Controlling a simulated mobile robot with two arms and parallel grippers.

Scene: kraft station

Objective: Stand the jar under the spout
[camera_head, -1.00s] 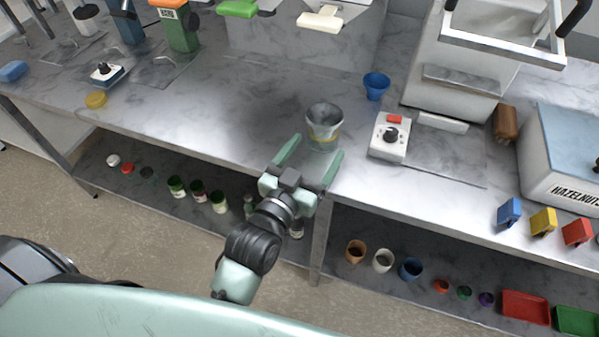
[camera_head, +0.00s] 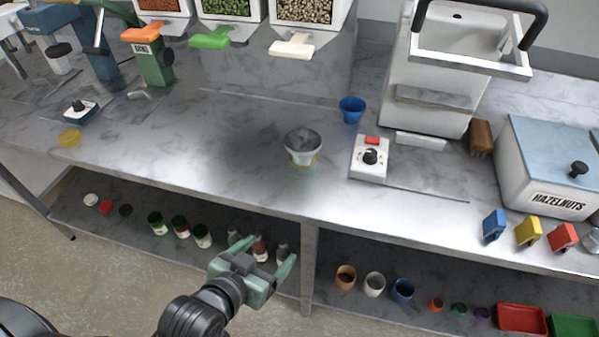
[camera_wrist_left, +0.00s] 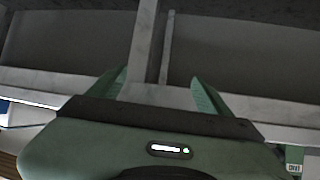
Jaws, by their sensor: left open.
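My right gripper is out of view.
A blue cup (camera_head: 351,109) and a white control box (camera_head: 369,159) with a red button stand right of the jar. The counter (camera_head: 200,130) between is clear. Several small jars and cups sit on the lower shelf (camera_head: 225,222).

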